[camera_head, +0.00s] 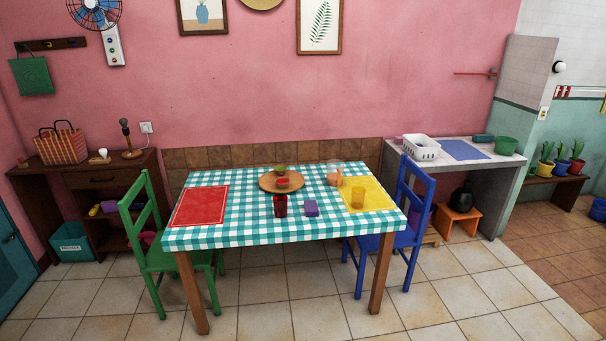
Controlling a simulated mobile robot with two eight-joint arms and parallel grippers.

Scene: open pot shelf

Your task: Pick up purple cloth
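A small folded purple cloth (311,208) lies on the teal-and-white checked tablecloth (245,224), near the middle of the table's front part. It sits just right of a dark red cup (280,206) and left of the yellow placemat (376,203). It looks like a compact block, and its top and front side show. Neither of my grippers is in view, and nothing covers the cloth.
A round wooden tray (267,186) with small items stands behind the cloth. A yellow cup (358,198), a clear pinkish jug (334,174) and a red placemat (201,205) share the table. A green chair (148,208) and blue chair (416,208) flank it. Front floor is clear.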

